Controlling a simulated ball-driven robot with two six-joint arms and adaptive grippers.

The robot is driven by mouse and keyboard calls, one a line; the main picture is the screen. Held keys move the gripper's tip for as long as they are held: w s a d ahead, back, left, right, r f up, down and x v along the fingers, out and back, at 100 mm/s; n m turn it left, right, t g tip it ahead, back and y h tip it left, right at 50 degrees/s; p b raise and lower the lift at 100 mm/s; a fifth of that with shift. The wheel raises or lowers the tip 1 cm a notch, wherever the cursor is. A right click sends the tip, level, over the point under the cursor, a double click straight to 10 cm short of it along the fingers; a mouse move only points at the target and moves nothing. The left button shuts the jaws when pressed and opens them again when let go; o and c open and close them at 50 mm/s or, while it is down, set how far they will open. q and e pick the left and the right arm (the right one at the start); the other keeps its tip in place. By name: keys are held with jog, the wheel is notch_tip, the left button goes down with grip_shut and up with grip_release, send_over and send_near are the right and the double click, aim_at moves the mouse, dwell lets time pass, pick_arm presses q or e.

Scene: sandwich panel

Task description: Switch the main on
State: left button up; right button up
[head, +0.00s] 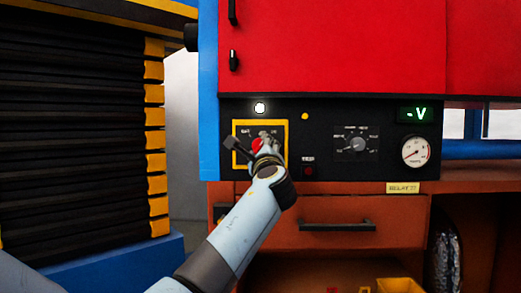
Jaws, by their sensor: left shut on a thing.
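The main switch is a red knob (257,145) on a yellow-framed plate (284,126) at the left of the black control panel. My left arm reaches up from the bottom, and its gripper (264,143) is at the knob, shut on it. The wrist and fingers hide much of the knob and the lower part of the plate, so I cannot read the knob's position. A white lamp (260,108) above the plate is bright. My right gripper is not in view.
To the right on the panel are a rotary selector (358,144), a small red button (308,171), a round gauge (416,152) and a green display (415,114) reading "-V". A red cabinet (340,45) is above; a drawer handle (337,226) is below.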

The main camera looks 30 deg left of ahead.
pick_arm(q)
jog(key=m+p, duration=0.1)
jog(key=m, duration=0.1)
jog(key=shift+r+m+t+p, duration=0.15)
jog(key=shift+m+t+p, duration=0.15)
jog(key=shift+p, duration=0.05)
jog(key=shift+m+t+h, duration=0.3)
jog(key=shift+m+h, duration=0.2)
jog(key=shift+f, duration=0.2)
jog(key=o, duration=1.2)
jog(key=shift+c, duration=0.2)
jog(key=shift+s, duration=0.1)
